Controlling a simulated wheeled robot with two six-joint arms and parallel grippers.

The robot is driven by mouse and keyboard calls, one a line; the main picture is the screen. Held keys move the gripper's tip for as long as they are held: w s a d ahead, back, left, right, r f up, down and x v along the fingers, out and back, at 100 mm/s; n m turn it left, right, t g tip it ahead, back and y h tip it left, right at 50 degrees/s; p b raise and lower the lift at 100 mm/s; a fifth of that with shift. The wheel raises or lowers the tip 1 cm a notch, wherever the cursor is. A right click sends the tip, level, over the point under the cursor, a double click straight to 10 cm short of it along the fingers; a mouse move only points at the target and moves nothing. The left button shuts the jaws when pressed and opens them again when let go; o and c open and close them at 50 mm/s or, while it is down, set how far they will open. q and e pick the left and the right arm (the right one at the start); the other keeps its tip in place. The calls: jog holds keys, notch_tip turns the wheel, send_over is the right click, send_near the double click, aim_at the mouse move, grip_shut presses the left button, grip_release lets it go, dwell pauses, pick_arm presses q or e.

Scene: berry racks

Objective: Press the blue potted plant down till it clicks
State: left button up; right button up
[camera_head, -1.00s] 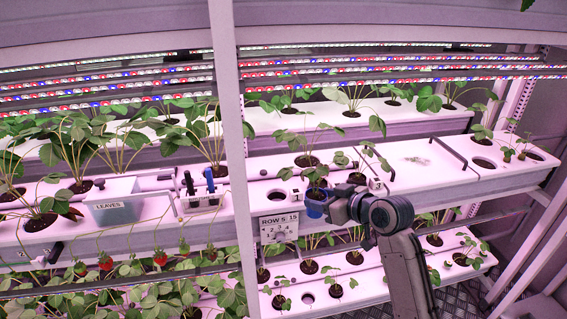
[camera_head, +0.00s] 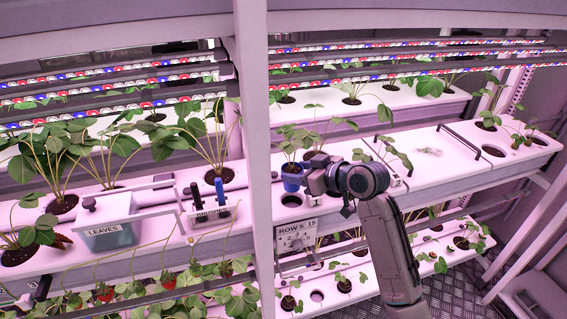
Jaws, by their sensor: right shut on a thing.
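The blue potted plant (camera_head: 291,180) is a small blue pot with a leafy green plant rising from it. It is near the middle of the view, at the left end of my right gripper. My right gripper (camera_head: 304,178) is shut on the blue pot from its right side; the fingers are partly hidden by the wrist. The pot shows above the white shelf, just behind an empty dark hole (camera_head: 292,201) in the shelf's front part. I cannot tell whether the pot's base touches the shelf. My left gripper is out of view.
A white post (camera_head: 259,150) stands just left of the pot. A bin marked LEAVES (camera_head: 108,236) and a brushes holder (camera_head: 210,215) are at left. An empty hole (camera_head: 493,151) lies at right.

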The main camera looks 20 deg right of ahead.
aim_at(298, 190)
jog(key=shift+w+a+f, duration=0.15)
jog(key=shift+w+a, duration=0.05)
jog(key=shift+w, duration=0.15)
jog(key=f+b, duration=0.4)
jog(key=f, duration=0.1)
jog(key=shift+s+d+f, duration=0.15)
jog(key=shift+s+d, duration=0.05)
jog(key=shift+s, duration=0.15)
jog(key=shift+s+f+b, duration=0.1)
jog(key=shift+f+b, duration=0.1)
jog(key=shift+b, duration=0.1)
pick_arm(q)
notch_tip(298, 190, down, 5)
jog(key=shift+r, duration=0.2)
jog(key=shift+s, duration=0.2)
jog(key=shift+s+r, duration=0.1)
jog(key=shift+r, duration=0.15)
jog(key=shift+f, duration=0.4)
pick_arm(e)
jog(key=shift+s+f, duration=0.15)
jog(key=shift+f, duration=0.8)
